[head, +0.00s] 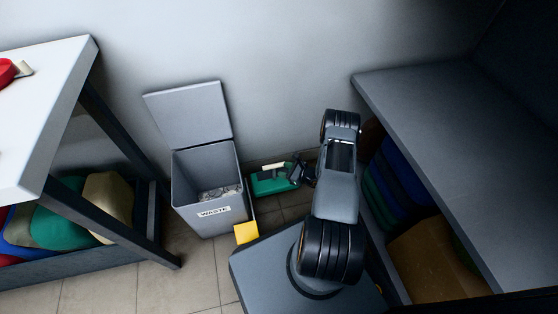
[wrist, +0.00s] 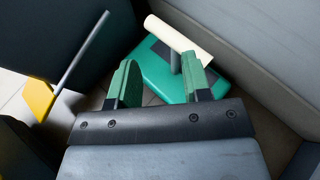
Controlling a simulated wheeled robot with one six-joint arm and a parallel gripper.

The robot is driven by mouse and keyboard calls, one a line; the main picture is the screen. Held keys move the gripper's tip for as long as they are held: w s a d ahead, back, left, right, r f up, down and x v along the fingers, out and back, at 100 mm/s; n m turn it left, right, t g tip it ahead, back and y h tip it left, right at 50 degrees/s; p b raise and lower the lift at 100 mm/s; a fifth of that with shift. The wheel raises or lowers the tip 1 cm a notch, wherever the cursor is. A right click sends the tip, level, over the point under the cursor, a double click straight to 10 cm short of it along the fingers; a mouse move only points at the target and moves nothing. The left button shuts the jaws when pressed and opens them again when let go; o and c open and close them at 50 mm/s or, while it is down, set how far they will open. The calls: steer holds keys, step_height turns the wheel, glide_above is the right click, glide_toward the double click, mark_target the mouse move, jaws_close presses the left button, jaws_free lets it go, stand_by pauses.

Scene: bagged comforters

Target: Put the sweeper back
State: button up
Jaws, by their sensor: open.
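A yellow flat head on a thin grey handle, possibly the sweeper, leans by the bin in the head view (head: 246,232) and shows at the left of the wrist view (wrist: 39,98). A green flat base (head: 270,184) with a short grey post and a cream bar on top sits on the floor by the back wall; it also shows in the wrist view (wrist: 153,72). I cannot tell for certain which one is the sweeper. My gripper (wrist: 160,75) is open, its green fingers apart, with the post and cream bar just beyond them. It holds nothing. The right finger partly hides the green base.
A grey waste bin (head: 206,196) with its lid up stands left of the green base. A white-topped table (head: 60,85) is at left, with bagged comforters below. A grey shelf (head: 460,150) is close at right. The gap between is narrow.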

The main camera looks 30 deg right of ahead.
steer(key=a+r+n+g+y, duration=0.1)
steer(key=a+r+n+g, duration=0.3)
steer(key=r, duration=0.4)
steer(key=s+a+r+n+g+y, duration=0.1)
steer(key=a+r+n+g, duration=0.1)
steer(key=a+r+n, duration=0.5)
steer(key=a+r+n+g+y, duration=0.1)
steer(key=r+n+g, duration=0.25)
steer(key=r, duration=0.65)
steer(key=s+a+r+n+t+h, duration=0.1)
steer(key=s+r+n+h, duration=0.9)
steer(key=s+r+n, duration=0.3)
steer(key=s+r, duration=0.3)
steer(key=shift+n, duration=0.35)
steer(key=shift+r, duration=0.2)
steer(key=w+p+v, duration=0.3)
steer(key=p+v, duration=0.9)
steer(key=w+r+p+v, duration=0.1)
steer(key=w+p+v, duration=0.2)
steer(key=p+v, duration=1)
steer(key=w+r+p+v, duration=0.1)
steer(key=w+p+v, duration=0.2)
steer(key=p+v, duration=0.9)
steer(key=shift+s+a+r+t, duration=0.45)
steer(key=shift+a+r, duration=0.05)
steer(key=shift+r, duration=0.15)
